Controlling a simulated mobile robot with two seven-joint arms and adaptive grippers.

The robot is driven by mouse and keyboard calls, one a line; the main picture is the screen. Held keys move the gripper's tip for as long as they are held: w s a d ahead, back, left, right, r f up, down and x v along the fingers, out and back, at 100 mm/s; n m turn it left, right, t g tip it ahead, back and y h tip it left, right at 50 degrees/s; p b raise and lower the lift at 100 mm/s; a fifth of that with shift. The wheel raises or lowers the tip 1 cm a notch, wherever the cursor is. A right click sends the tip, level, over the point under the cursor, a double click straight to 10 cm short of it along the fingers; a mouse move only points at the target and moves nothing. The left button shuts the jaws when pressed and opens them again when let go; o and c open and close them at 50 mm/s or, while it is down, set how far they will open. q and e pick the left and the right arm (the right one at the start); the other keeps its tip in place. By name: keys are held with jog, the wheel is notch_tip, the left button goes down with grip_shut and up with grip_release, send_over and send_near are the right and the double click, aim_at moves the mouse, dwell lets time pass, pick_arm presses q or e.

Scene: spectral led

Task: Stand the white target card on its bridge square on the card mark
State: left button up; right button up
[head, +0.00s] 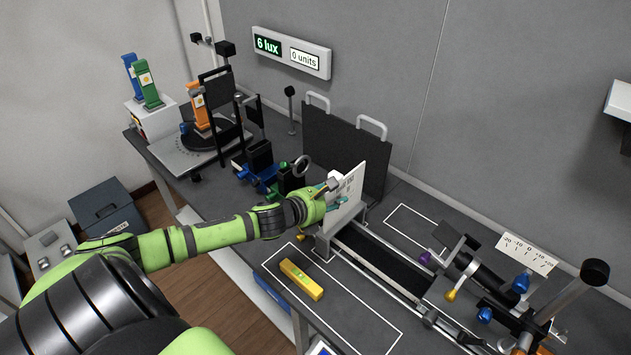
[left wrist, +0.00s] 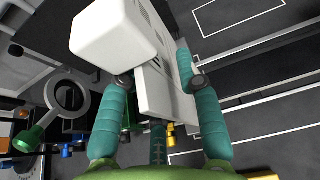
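The white target card (head: 347,196) is upright at the near-left end of the dark rail (head: 375,262), with dark patches on its face. A light bridge-like foot (head: 324,243) shows under it; whether it rests squarely there I cannot tell. My left gripper (head: 327,193) is at the card's left side. In the left wrist view the teal fingers of the left gripper (left wrist: 160,82) lie on both sides of the white card (left wrist: 160,95) and seem shut on it. A pale block (left wrist: 115,30) hides part of it. I cannot make out the card mark. My right gripper is not in view.
A yellow level-like bar (head: 301,280) lies in a white outline left of the rail. A black panel with handles (head: 345,145) stands behind the card. Knobbed optics (head: 470,262) stand at right. Another outlined area (head: 410,222) right of the rail is mostly clear. The display (head: 290,52) reads 6 lux.

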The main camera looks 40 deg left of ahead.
pick_arm(q)
jog(key=b+v, duration=0.1)
jog(key=v, duration=0.9)
